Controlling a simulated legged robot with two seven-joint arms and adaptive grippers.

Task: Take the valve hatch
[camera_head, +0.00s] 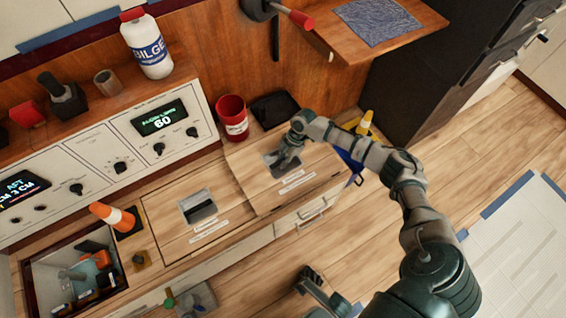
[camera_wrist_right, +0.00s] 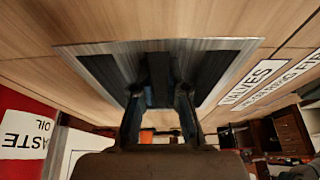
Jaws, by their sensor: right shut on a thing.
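The valve hatch (camera_head: 319,163) is a light wood panel at the right end of the counter in the head view, with a metal-framed recessed pull and white labels. In the right wrist view, the recess frame (camera_wrist_right: 222,73) and part of a label (camera_wrist_right: 251,84) show close up. My right gripper (camera_head: 283,160) reaches down into this recess. Its fingers (camera_wrist_right: 160,100) are shut on the pull, which they largely hide. I cannot tell whether the panel is lifted from its seat.
Left of the hatch lies a second panel (camera_head: 172,220) with its own pull. A red bucket (camera_head: 232,118) and black tray (camera_head: 275,107) stand behind. A wooden shelf (camera_head: 415,20) overhangs at upper right.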

